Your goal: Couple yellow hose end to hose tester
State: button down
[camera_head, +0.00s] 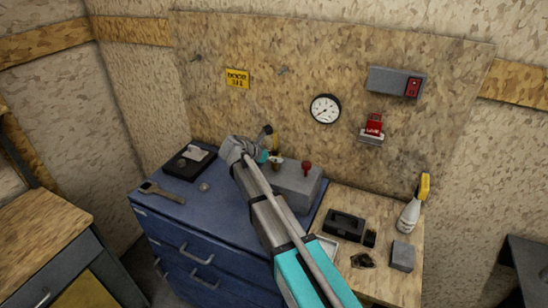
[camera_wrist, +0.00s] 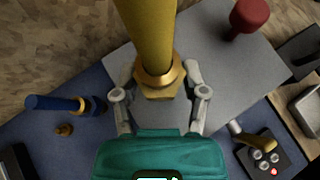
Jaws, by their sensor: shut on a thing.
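The yellow hose end (camera_wrist: 150,35) runs down from the top of the wrist view to a brass collar (camera_wrist: 158,76) and nut. My gripper (camera_wrist: 161,84) has its two fingers on either side of this brass fitting, shut on the hose end. In the head view my gripper (camera_head: 262,155) is over the back of the blue cabinet, beside the hose tester. The hose tester is a grey box (camera_head: 298,184) with a red knob (camera_head: 306,167). In the wrist view its grey top (camera_wrist: 220,75) lies behind the fitting. I cannot tell whether the fitting touches a port.
A blue piece with a brass end (camera_wrist: 55,103) lies left of my gripper. The blue cabinet (camera_head: 215,215) carries a dark tray (camera_head: 183,168) and a wristwatch-like item (camera_head: 160,192). A wooden bench (camera_head: 385,225) with a bottle (camera_head: 410,215) adjoins on the right. A gauge (camera_head: 325,109) hangs behind.

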jog(key=shift+c, duration=0.3)
grip_release()
jog(key=shift+r, duration=0.15)
notch_tip(320, 180, up, 8)
jog(key=p, duration=0.8)
jog(key=shift+r+p, duration=0.25)
jog(key=shift+p, duration=0.15)
jog(key=shift+r, duration=0.1)
